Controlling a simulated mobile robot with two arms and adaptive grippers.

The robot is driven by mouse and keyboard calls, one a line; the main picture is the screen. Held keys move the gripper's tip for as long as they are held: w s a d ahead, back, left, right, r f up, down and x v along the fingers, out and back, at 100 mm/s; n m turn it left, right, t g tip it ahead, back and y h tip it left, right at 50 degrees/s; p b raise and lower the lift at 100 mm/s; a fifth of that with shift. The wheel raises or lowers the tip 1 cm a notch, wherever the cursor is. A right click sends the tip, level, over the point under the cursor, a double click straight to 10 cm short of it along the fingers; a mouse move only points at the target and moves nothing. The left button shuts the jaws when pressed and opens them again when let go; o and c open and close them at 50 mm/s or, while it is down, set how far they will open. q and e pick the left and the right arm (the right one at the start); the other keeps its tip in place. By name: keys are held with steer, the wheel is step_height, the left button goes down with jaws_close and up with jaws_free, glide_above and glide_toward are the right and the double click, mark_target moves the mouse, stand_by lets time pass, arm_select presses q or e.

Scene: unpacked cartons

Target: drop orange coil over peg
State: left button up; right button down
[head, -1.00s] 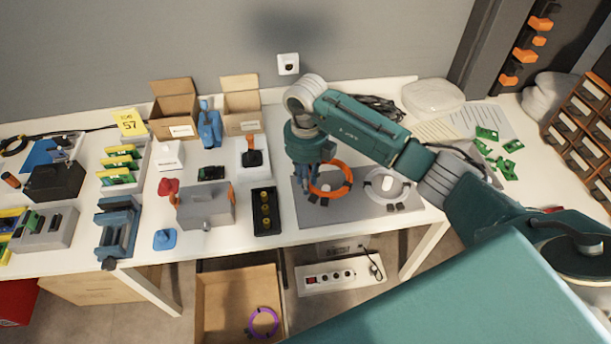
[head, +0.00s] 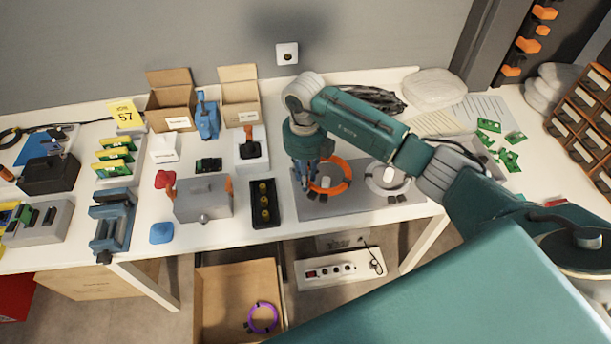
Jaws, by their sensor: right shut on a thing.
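The orange coil (head: 346,181) is a ring above or on the left part of a grey board (head: 345,207) on the bench. My right gripper (head: 304,184) points down at the ring's left side, shut on it. The arm comes in from the right and hides part of the board. A small peg-like shape (head: 325,181) shows inside the ring; whether the ring rests around it or hangs above it cannot be told. A white-grey coil (head: 404,186) lies to the right around a white peg (head: 389,174). My left gripper is out of view.
A black tray with yellow parts (head: 252,216) stands left of the board, and a grey box (head: 203,208) beyond it. Open cartons (head: 239,117) stand behind. A purple ring (head: 262,331) lies in a carton below the bench. Black cable (head: 368,98) lies behind the arm.

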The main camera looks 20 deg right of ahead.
mark_target(305, 195)
steer(key=shift+f, duration=0.25)
steer(key=shift+f+b, duration=2.1)
steer(key=shift+f, duration=0.4)
steer(key=c, duration=1.4)
jaws_free()
steer(key=shift+r, duration=0.15)
step_height(305, 195, up, 12)
steer(key=shift+f, duration=0.1)
